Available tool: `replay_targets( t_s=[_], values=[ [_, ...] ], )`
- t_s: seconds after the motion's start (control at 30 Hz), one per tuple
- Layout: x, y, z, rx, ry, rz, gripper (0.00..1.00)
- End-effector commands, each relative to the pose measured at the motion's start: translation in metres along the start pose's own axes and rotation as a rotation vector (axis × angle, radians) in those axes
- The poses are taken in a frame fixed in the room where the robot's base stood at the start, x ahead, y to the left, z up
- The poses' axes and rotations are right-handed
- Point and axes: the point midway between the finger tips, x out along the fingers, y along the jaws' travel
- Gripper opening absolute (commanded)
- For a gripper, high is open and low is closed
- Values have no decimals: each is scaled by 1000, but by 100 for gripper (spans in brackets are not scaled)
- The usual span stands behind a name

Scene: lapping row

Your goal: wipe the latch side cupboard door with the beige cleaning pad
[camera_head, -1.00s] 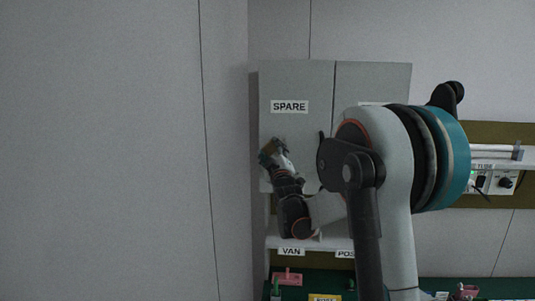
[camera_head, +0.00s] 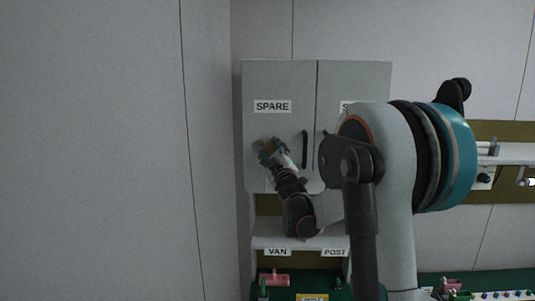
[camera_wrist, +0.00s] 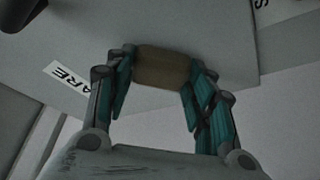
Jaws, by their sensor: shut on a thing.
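The grey wall cupboard has two doors. The left door (camera_head: 280,82) bears a SPARE label (camera_head: 272,106) and a dark upright handle (camera_head: 305,150) near the middle seam. The right door (camera_head: 365,80) is largely behind my arm. Neither label says which is the latch side. My gripper (camera_head: 265,150) is in front of the left door, below its label. In the wrist view, my gripper (camera_wrist: 160,78) is shut on the beige cleaning pad (camera_wrist: 163,67), held between both fingers. The pad is close to the door face; I cannot tell whether it touches.
A shelf with VAN (camera_head: 277,252) and POST (camera_head: 335,253) labels is under the cupboard. A green bench (camera_head: 310,270) with small pink items is below. A side wall (camera_head: 120,150) stands to the left. A rail shelf (camera_head: 515,153) is at right.

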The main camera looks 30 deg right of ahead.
Motion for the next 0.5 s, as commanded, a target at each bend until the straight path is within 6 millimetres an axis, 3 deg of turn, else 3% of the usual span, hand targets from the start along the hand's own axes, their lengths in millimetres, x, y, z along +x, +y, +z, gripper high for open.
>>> replay_targets(
  t_s=[0.23, 0.5],
  values=[
    [0, -2, -2, 1, 0, 0, 30],
    [7, -17, -15, 2, 1, 0, 30]
  ],
)
